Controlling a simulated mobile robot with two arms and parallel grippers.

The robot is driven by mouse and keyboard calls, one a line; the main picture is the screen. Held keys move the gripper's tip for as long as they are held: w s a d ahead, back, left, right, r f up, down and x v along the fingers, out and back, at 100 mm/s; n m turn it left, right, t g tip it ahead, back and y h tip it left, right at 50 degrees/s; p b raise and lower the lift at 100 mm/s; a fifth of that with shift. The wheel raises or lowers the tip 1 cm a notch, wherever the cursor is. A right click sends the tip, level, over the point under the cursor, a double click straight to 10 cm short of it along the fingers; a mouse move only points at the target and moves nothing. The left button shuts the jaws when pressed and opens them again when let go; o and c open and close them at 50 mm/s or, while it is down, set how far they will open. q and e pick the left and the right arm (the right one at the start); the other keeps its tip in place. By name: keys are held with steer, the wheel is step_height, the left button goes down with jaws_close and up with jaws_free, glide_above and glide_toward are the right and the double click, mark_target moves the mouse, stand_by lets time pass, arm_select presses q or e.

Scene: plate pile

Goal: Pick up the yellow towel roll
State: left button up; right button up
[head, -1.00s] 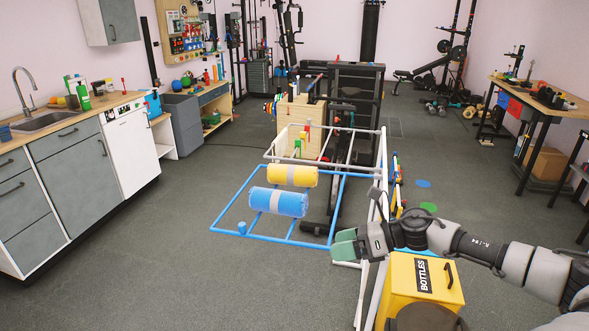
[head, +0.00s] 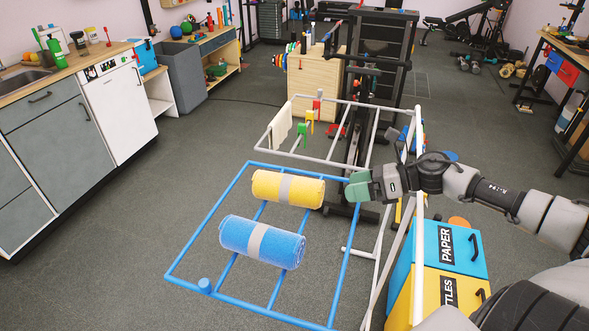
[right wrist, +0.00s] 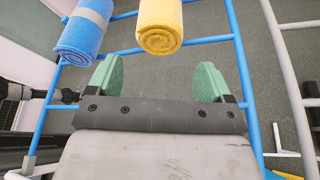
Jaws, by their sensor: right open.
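The yellow towel roll (head: 288,188) has a grey band and lies on the blue rack (head: 220,289), behind the blue towel roll (head: 262,242). My right gripper (head: 358,186) is just to the right of the yellow roll's end in the head view, apart from it. In the right wrist view, the gripper's green fingers (right wrist: 158,80) are open and empty. The yellow roll's end (right wrist: 160,32) is ahead, roughly between the fingers and beyond their tips. The blue roll (right wrist: 84,30) is to its left. My left gripper is not in view.
A white rack (head: 316,160) with coloured clips and a white cloth stands behind the blue rack. A blue PAPER bin (head: 462,247) and a yellow bin (head: 446,290) stand at right. The floor (head: 150,215) left of the rack is clear.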

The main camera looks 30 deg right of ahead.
mark_target(322, 189)
steer(key=x, duration=0.3)
steer(key=shift+r+b, duration=0.25)
steer(key=shift+b, duration=0.05)
steer(key=shift+x, duration=0.85)
steer(key=shift+w+a+f+p, duration=0.2)
steer(key=shift+w+a+p, duration=0.1)
steer(key=shift+w+a, duration=0.05)
steer(key=x, duration=0.1)
steer(key=p+x, duration=0.1)
steer(key=x, duration=0.1)
steer(key=p+x, duration=0.1)
steer(key=shift+w+a+r, duration=0.15)
steer(key=shift+w+a, duration=0.1)
steer(key=shift+w, duration=0.05)
steer(key=shift+w+a, duration=0.15)
steer(key=shift+a, duration=0.05)
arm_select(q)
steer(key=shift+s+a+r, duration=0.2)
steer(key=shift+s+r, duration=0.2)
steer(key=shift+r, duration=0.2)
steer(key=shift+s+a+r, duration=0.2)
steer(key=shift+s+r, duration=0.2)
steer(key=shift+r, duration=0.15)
arm_select(e)
steer(key=shift+c, duration=0.3)
